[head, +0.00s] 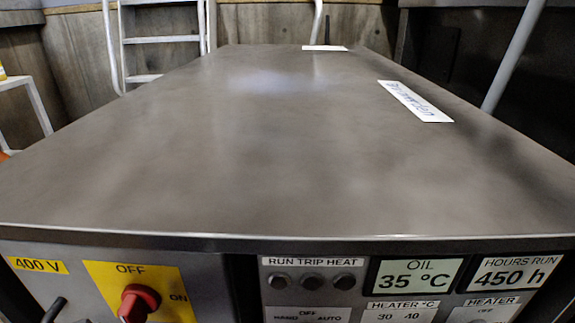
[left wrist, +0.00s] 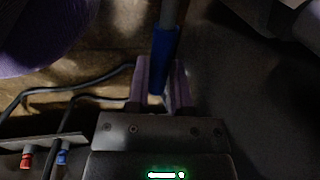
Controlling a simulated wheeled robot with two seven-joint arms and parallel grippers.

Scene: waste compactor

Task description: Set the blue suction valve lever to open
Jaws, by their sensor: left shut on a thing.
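The blue lever (left wrist: 164,45) shows in the left wrist view as a blue sleeve on a grey rod that runs up to the top edge. My left gripper (left wrist: 160,68) has its two purple fingers on either side of the sleeve and is shut on it. The sleeve's lower end shows between the fingers. The valve body and any open or closed marking are not visible. Neither the lever nor any gripper shows in the head view. My right gripper is in neither view.
In the head view a large grey cabinet top (head: 270,150) fills the middle, with a white label (head: 415,101) on it. Its front panel carries a red rotary switch (head: 139,301) and displays. A white ladder (head: 160,40) stands behind. The left wrist view is dark, with black cables (left wrist: 75,88).

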